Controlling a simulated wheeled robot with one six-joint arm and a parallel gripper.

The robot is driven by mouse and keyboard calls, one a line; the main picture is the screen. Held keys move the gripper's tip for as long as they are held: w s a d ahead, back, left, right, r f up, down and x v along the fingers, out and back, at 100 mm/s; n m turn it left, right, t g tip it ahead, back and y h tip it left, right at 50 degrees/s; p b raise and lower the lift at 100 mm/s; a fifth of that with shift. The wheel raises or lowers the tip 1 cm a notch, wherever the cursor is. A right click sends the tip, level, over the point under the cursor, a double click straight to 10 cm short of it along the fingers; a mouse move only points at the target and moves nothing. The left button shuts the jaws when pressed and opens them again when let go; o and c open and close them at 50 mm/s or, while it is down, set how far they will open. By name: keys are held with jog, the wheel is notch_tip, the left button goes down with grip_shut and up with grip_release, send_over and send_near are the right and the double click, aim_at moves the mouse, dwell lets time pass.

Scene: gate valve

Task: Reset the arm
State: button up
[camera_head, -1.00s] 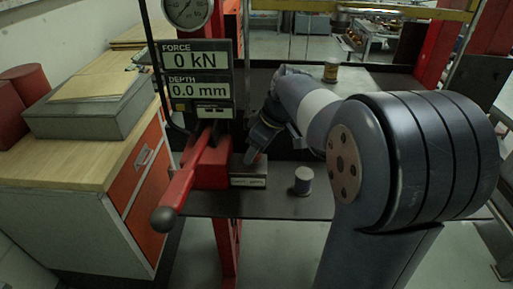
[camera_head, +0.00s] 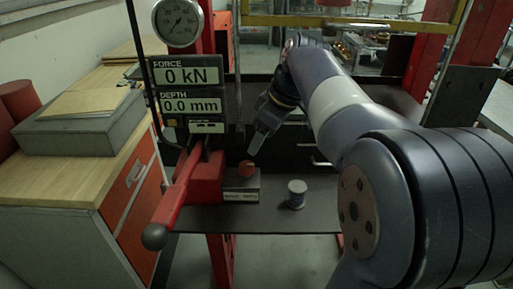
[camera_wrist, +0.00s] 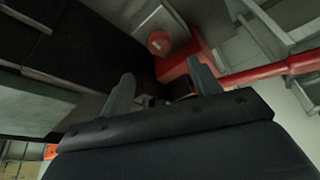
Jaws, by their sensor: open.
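My gripper (camera_head: 258,140) hangs from my arm above the dark press table (camera_head: 325,215), to the right of the red press. In the wrist view its two fingers (camera_wrist: 160,85) stand apart with nothing between them. A small red round part (camera_head: 246,168) sits on the grey block (camera_head: 241,185) at the press; both also show in the wrist view, the red part (camera_wrist: 159,42) beyond the fingers. The gripper is above and apart from the red part. My forearm hides part of the table's back.
The red lever (camera_head: 178,195) with its dark knob juts toward the front left. A display panel (camera_head: 188,90) reads 0 kN and 0.0 mm. A small grey cylinder (camera_head: 296,194) stands on the table. A wooden-topped cabinet (camera_head: 60,185) is at the left.

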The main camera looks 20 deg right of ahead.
aim_at(248, 164)
jog(key=shift+s+d+r, duration=0.1)
jog(key=shift+r, duration=0.25)
jog(key=x, duration=1.1)
jog(key=shift+r, duration=0.1)
jog(key=shift+m, duration=0.3)
